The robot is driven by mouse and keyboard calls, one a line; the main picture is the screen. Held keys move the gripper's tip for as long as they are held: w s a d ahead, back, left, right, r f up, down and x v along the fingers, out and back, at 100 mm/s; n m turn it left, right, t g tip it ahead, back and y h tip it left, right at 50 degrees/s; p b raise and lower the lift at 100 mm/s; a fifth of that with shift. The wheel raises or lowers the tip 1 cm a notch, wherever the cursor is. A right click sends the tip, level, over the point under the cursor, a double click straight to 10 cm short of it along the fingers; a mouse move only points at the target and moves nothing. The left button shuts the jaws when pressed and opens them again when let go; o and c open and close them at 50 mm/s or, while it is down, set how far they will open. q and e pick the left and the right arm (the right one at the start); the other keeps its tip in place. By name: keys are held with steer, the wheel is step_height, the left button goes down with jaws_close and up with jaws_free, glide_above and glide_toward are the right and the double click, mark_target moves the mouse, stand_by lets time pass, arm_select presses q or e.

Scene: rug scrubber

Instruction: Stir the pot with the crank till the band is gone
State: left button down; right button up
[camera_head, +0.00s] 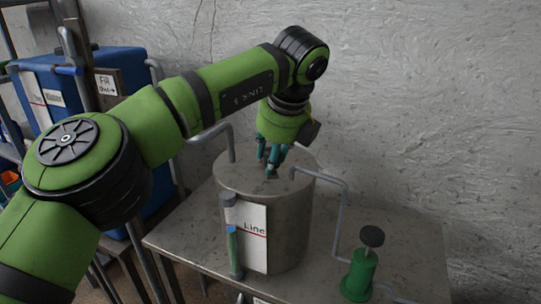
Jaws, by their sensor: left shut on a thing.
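A grey metal pot (292,225) with a flat lid stands on the table. I cannot tell whether this shows a band. My right gripper is not in view.
A grey metal table (410,250) carries the pot. A green pump-like cylinder with a dark round knob (358,274) stands at the right front. Grey pipes (342,215) join the pot on both sides. A blue tank (120,62) stands behind my arm.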

arm_select(q)
steer(key=shift+w+r, duration=0.2)
steer(key=c, duration=1)
jaws_free()
steer(key=shift+o, duration=0.5)
steer(key=shift+w+f, duration=0.25)
steer(key=v, duration=1.2)
steer(key=shift+s, duration=0.1)
